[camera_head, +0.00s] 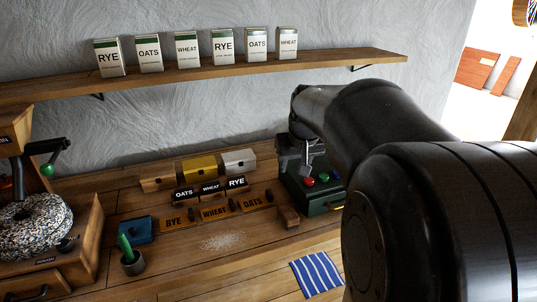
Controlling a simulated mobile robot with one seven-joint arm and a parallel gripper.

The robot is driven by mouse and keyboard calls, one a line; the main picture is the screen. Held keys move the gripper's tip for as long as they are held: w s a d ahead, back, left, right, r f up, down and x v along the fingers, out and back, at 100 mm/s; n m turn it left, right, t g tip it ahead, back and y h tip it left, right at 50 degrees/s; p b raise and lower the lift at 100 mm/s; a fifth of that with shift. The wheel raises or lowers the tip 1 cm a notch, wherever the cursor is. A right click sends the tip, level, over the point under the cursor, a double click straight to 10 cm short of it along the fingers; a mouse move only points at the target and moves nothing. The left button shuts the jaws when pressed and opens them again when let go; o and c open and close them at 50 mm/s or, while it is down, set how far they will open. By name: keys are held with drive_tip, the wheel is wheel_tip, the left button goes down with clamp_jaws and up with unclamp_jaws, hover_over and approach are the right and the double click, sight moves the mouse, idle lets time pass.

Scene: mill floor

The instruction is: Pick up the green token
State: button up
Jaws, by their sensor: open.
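A small green round piece (325,177) sits on top of a dark green box (322,209) at the right of the bench, beside a small red round piece (309,182). I cannot tell for sure whether it is a token or a button. My gripper (298,166) is open and points down over the left rear part of this box, close to the red piece. The green piece lies to the right of the fingers. My arm covers the area behind and right of the box.
Wooden blocks labelled rye, wheat and oats (215,212) and small bins (199,167) stand left of the box. A cup (133,263) holds a green-handled item. A millstone (35,225) stands far left, a striped cloth (318,274) in front. A shelf (200,75) with tins hangs above.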

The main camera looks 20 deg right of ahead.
drive_tip(key=w+d+f, duration=0.3)
drive_tip(key=w+d, duration=0.4)
drive_tip(key=d, duration=0.3)
drive_tip(key=m, duration=0.1)
approach(324, 176)
drive_tip(key=x, duration=0.8)
drive_tip(key=shift+g, duration=0.3)
drive_tip(key=shift+c, duration=0.5)
drive_tip(key=c, duration=0.6)
